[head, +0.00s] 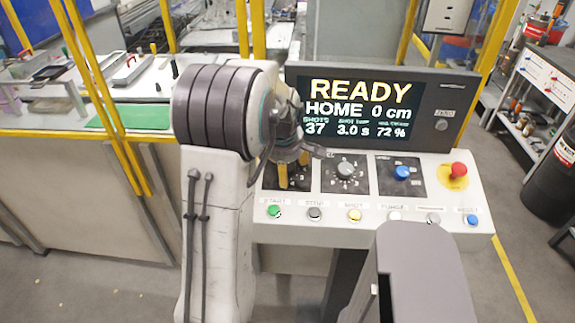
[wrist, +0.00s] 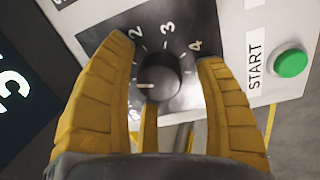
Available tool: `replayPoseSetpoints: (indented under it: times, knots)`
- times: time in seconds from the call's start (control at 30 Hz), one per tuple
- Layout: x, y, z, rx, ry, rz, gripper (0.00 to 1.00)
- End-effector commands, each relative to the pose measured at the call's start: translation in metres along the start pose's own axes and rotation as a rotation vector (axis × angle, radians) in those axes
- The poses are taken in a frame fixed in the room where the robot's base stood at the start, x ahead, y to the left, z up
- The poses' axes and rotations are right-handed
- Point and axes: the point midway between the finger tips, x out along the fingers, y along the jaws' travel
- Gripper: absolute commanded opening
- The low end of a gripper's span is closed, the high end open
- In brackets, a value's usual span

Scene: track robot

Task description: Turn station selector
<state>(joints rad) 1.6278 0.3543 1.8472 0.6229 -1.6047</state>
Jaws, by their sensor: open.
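The station selector is a black round knob (wrist: 160,78) on a dark square plate; 2, 3 and 4 are readable around it. A short white mark on the knob points left in the wrist view, below the 2; no numeral is clear at its tip. My gripper (wrist: 160,95) is open, with one yellow finger on each side of the knob and gaps visible between. A narrow yellow part shows just below the knob; whether it touches is unclear. In the head view my gripper (head: 290,172) covers most of the left dial plate (head: 299,184), hiding the knob.
The panel has a middle knob (head: 345,168), a blue knob (head: 402,172) and a red button on a yellow base (head: 459,170). A green START button (head: 274,211) and other buttons line the front. The screen (head: 365,108) reads READY, HOME 0 cm. Yellow posts stand behind.

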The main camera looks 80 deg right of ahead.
Motion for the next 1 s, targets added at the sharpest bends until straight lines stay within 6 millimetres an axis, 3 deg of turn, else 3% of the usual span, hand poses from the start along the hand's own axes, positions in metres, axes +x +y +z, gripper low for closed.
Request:
replayPoseSetpoints:
  times: [0.07,0.73,1.0]
  knots:
    - [0.0000,-0.0001,0.0000,0.000,0.000,0.000,0.66]
    - [0.0000,-0.0004,-0.0002,0.000,0.000,-0.002,0.06]
    - [0.0063,-0.0018,0.0000,0.094,0.000,-0.002,0.04]
